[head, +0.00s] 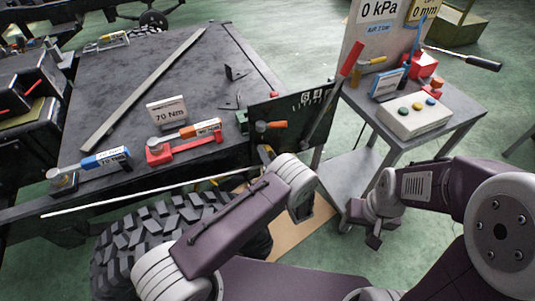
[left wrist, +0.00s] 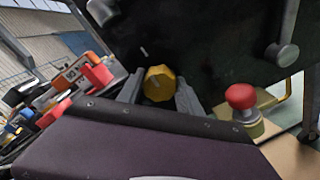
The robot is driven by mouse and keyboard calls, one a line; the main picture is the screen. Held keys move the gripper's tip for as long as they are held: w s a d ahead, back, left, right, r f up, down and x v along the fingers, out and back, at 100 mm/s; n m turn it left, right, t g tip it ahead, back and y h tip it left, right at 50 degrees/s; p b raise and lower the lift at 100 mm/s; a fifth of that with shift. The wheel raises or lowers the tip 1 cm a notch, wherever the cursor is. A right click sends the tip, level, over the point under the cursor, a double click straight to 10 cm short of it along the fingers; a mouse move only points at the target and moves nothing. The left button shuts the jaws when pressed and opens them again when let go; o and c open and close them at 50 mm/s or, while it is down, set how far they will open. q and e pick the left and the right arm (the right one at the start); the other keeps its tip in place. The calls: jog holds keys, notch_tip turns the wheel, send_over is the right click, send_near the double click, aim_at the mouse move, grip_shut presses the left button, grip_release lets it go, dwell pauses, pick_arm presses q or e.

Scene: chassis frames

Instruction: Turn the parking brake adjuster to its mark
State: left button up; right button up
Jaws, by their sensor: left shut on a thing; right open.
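A black upright panel (head: 291,118) stands at the edge of the dark bench. In the left wrist view, a yellow faceted adjuster knob (left wrist: 159,83) sits on the panel, between the two fingers of my left gripper (left wrist: 160,94), which is shut on it. A short pale mark (left wrist: 143,52) shows on the panel just above the knob. In the head view, my left gripper (head: 266,155) is at the panel's lower part and the knob is mostly hidden by my wrist. My right gripper (head: 372,234) is open and empty, off to the right by the grey cart.
A red knob (left wrist: 241,97) is beside my left gripper. A red-handled lever (head: 350,60) rises at the panel's right. The grey cart (head: 462,104) holds a button box (head: 413,115). A tyre (head: 150,235) is under the bench.

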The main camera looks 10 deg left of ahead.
pick_arm(q)
jog(key=o, duration=1.4)
jog(key=shift+c, duration=0.2)
jog(key=shift+s, duration=0.1)
jog(key=v, duration=0.9)
jog(key=shift+p, duration=0.4)
